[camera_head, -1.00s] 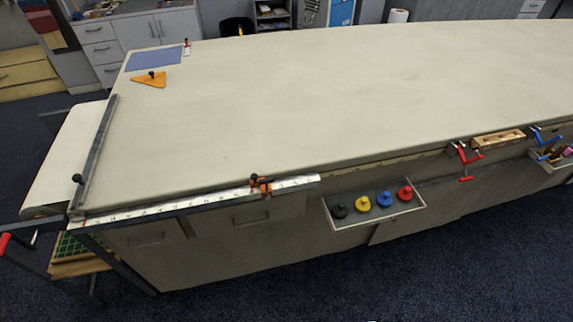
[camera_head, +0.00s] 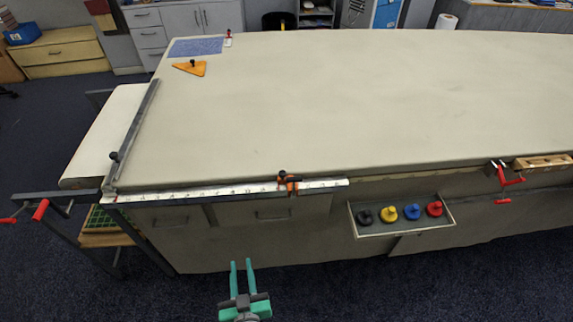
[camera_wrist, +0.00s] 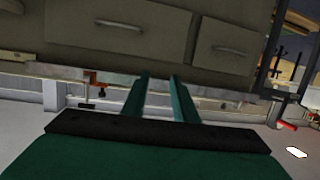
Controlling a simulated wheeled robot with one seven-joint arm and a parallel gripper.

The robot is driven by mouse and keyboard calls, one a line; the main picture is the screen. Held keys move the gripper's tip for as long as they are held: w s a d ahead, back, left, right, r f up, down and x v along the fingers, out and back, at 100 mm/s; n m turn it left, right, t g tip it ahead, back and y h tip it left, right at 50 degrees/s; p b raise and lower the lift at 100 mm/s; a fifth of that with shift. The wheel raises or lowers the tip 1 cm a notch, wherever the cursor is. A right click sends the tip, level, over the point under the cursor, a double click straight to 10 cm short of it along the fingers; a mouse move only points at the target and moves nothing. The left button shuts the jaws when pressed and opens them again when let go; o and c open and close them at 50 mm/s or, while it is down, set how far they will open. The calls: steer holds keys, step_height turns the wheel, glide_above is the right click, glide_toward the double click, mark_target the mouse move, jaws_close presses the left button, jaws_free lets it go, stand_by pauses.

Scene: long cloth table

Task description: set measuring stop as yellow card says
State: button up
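The measuring rail (camera_head: 215,192) is a white marked strip along the table's front edge. The measuring stop (camera_head: 288,184), orange with black knobs, sits on the rail towards its right end. In the wrist view a small orange-red piece, likely the stop (camera_wrist: 98,82), shows on the rail left of my fingers. My gripper (camera_head: 242,264) has two teal fingers held apart with nothing between them. It is in front of the table, below and left of the stop in the head view, and apart from it. Its fingers also show in the wrist view (camera_wrist: 160,80). I cannot make out a yellow card.
A tray (camera_head: 400,230) with black, yellow, blue and red knobbed pieces hangs on the table front. A red clamp (camera_head: 508,178) and wooden block (camera_head: 543,162) are farther right. A dark bar (camera_head: 135,130) and orange triangle (camera_head: 190,68) lie on the mostly clear table (camera_head: 350,100).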

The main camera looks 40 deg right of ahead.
steer(key=w+d+r+m+g+h, duration=0.1)
steer(key=w+d+r+m+h, duration=0.3)
steer(key=w+d, duration=0.45)
steer(key=m+g+h, duration=0.2)
steer(key=h, duration=0.2)
glide_toward(283, 171)
steer(key=d, duration=0.1)
steer(key=x, duration=1.2)
steer(key=shift+w+f, duration=0.25)
steer(key=shift+w, duration=0.1)
steer(key=shift+c, duration=0.6)
jaws_close()
